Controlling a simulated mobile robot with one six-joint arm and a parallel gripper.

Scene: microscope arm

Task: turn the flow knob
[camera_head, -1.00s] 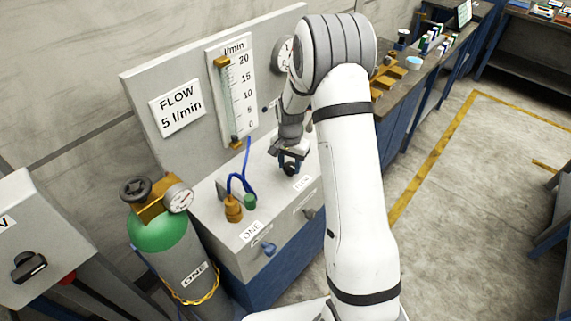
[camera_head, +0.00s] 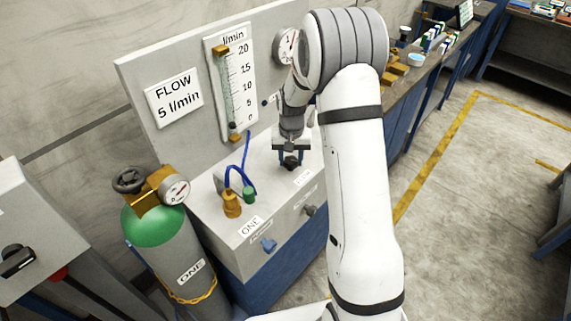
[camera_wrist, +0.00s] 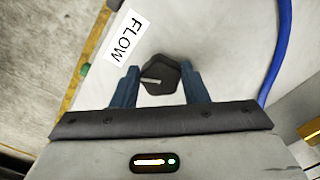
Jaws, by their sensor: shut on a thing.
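The flow knob (camera_wrist: 160,76) is a dark, faceted knob with a pale pointer line, beside a white FLOW label (camera_wrist: 126,37) on the grey panel top. In the wrist view my gripper (camera_wrist: 160,84) has its two blue fingers on either side of the knob, shut on it. In the head view my gripper (camera_head: 291,158) is over the panel top, with the dark knob (camera_head: 290,163) between the fingers. The flow tube (camera_head: 228,90) with an l/min scale stands on the upright board, and a sign (camera_head: 174,97) reads "FLOW 5 l/min".
A green-topped gas cylinder (camera_head: 160,225) with a gauge stands at the left. Open floor lies to the right.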

